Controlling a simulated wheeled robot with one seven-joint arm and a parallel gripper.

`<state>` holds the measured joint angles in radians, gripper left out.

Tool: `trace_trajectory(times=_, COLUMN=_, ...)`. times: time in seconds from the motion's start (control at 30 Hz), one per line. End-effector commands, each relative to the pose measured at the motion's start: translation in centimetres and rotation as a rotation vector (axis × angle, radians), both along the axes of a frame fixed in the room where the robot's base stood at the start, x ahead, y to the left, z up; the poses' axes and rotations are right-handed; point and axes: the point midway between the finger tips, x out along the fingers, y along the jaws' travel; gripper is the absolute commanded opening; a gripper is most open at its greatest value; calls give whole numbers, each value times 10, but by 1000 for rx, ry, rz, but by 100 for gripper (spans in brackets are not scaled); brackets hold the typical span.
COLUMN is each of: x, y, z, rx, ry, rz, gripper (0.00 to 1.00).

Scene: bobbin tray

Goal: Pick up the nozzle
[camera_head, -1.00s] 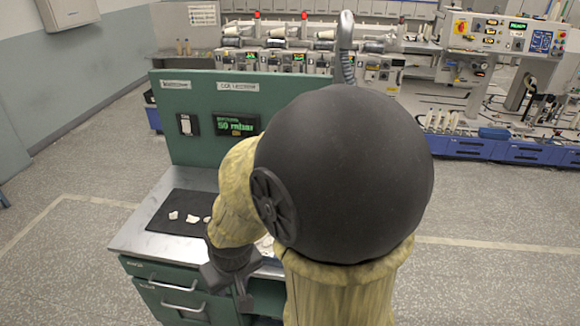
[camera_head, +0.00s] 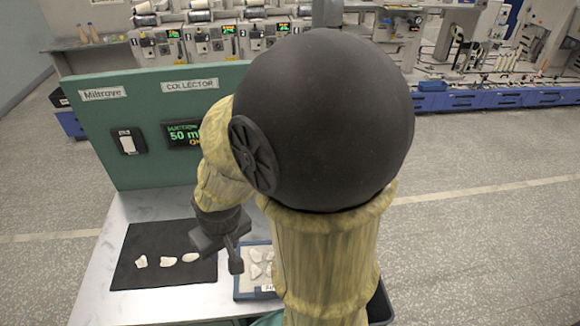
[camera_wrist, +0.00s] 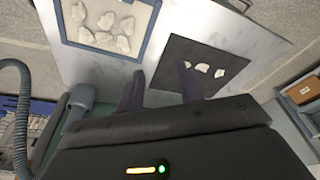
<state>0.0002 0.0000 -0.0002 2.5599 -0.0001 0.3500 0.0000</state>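The nozzle (camera_wrist: 80,98) appears in the wrist view as a grey cylindrical end on a ribbed grey hose (camera_wrist: 22,110), left of my fingers. In the head view my gripper (camera_head: 234,256) is above the metal worktop, between the black mat and the blue-rimmed tray, apart from the nozzle.
A black mat (camera_head: 140,243) holds several white pieces. A blue-rimmed tray (camera_head: 238,285) with more white pieces lies right of it on the metal worktop (camera_head: 110,305). The green collector panel (camera_head: 130,165) stands upright behind. Spinning machines fill the background.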

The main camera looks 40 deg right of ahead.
Motion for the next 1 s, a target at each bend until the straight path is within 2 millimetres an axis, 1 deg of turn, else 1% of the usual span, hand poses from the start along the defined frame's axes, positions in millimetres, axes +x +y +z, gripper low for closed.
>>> trace_trajectory(times=0.33, x=0, y=0, z=0, rx=0, ry=0, rz=0, gripper=36)
trace_trajectory(times=0.37, x=0, y=0, z=0, rx=0, ry=0, rz=0, gripper=38)
trace_trajectory(times=0.4, x=0, y=0, z=0, rx=0, ry=0, rz=0, gripper=46)
trace_trajectory(times=0.5, x=3, y=-1, z=-2, rx=5, ry=-8, rz=-15, gripper=64)
trace_trajectory(times=0.53, x=6, y=-1, z=-3, rx=8, ry=-13, rz=-26, gripper=64)
trace_trajectory(times=0.67, x=25, y=-6, z=-15, rx=28, ry=-60, rz=-112, gripper=64)
trace_trajectory(times=0.77, x=46, y=-17, z=-30, rx=42, ry=-121, rz=-222, gripper=64)
trace_trajectory(times=0.9, x=75, y=-41, z=-52, rx=37, ry=-232, rz=-401, gripper=64)
trace_trajectory(times=1.0, x=90, y=-64, z=-67, rx=13, ry=-318, rz=-521, gripper=64)
